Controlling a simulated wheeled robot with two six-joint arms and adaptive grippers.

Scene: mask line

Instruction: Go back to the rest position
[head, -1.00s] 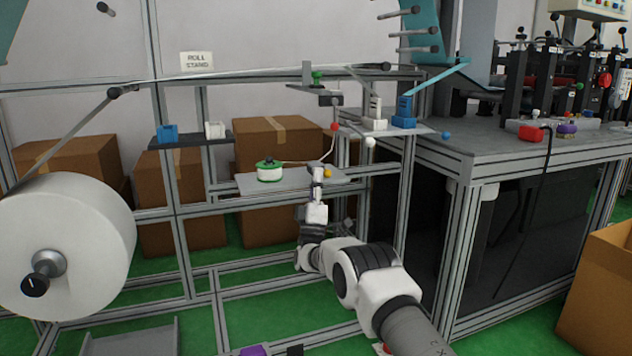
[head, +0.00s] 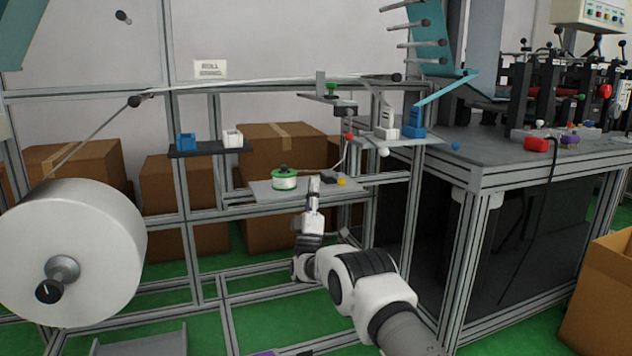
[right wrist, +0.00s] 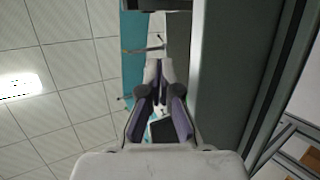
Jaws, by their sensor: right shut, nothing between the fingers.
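My right gripper (head: 314,184) is in the middle of the head view, pointing up, in front of the small grey shelf (head: 262,192). It is shut and empty. In the right wrist view the fingers (right wrist: 158,68) are together, with ceiling tiles and a teal panel (right wrist: 133,75) beyond them. My left gripper is not in view.
A green-and-white spool (head: 285,182) sits on the grey shelf, just left of the right gripper. A yellow knob (head: 341,182) is just right of it. A large white roll (head: 85,235) stands at left. The machine table (head: 500,165) and an open carton (head: 605,285) are at right.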

